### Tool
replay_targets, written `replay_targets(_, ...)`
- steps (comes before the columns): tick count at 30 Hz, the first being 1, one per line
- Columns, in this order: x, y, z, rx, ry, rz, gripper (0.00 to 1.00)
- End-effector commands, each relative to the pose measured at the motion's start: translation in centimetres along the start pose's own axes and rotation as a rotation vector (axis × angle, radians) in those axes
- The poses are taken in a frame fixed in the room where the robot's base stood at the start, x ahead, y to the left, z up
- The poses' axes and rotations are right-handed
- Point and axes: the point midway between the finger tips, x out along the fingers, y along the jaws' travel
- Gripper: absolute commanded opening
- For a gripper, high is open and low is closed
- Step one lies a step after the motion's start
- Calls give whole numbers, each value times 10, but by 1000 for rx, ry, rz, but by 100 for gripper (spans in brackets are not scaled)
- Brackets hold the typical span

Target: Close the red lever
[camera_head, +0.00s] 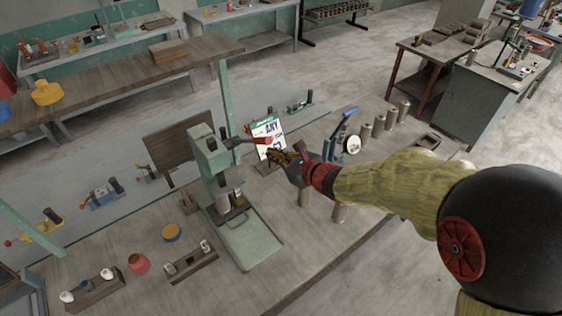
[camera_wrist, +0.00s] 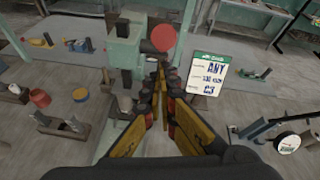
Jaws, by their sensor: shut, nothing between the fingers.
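A green press (camera_head: 206,152) stands on the workbench, with a lever reaching out to the right from its head. The lever's red handle (camera_head: 262,140) is raised, roughly level. In the wrist view the red lever shows as a round red end (camera_wrist: 163,37) beside the green press head (camera_wrist: 124,45). My gripper (camera_head: 274,154) is shut and empty, just below and right of the red handle in the head view. In the wrist view my gripper's fingertips (camera_wrist: 161,68) meet below the red end. I cannot tell whether they touch it.
A white printed card (camera_head: 268,137) stands behind the handle. A blue-handled tool (camera_head: 345,125) and several grey cylinders stand to the right. A red cup (camera_head: 138,263), a yellow-and-blue round tin (camera_head: 171,232) and small wooden racks lie at the front left.

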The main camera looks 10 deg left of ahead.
Motion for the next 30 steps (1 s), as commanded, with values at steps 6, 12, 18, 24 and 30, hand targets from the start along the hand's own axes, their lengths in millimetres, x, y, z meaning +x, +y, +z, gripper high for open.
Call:
replay_targets(6, 2, 0, 6, 0, 1, -1, 0)
replay_targets(12, 2, 0, 6, 0, 0, -1, 0)
replay_targets(18, 1, -2, 14, 1, 17, 4, 0)
replay_targets(24, 2, -4, 32, 3, 71, 18, 0)
replay_targets(30, 9, -12, 64, 0, 113, 23, 0)
